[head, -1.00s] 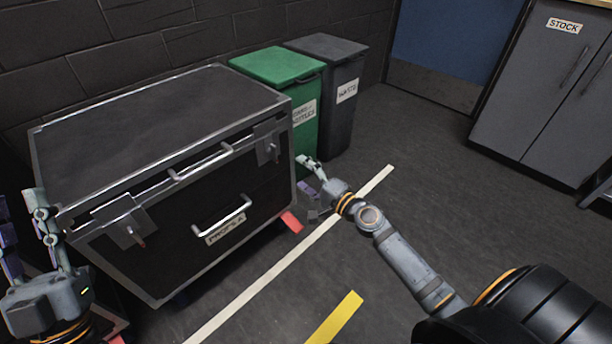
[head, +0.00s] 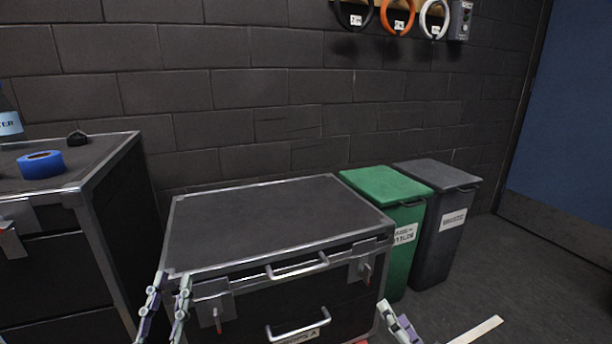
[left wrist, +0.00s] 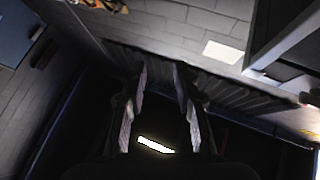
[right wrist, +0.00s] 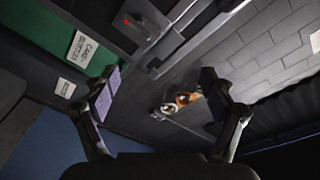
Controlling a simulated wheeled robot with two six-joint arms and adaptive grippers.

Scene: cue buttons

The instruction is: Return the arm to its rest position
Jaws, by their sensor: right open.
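My left gripper (head: 166,305) is at the lower left of the head view, in front of the black props case. Its two fingers stand apart with nothing between them. They also show apart in the left wrist view (left wrist: 158,105). My right gripper (head: 398,325) is at the bottom of the head view, near the case's lower right corner. In the right wrist view its fingers (right wrist: 160,97) are spread wide and empty. Most of both arms is out of the head view.
The black case (head: 280,222) with metal edges stands in the middle. A green bin (head: 385,185) and a grey bin (head: 440,175) stand right of it. Another case at left carries blue tape (head: 40,165). Cable loops (head: 397,20) hang on the wall.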

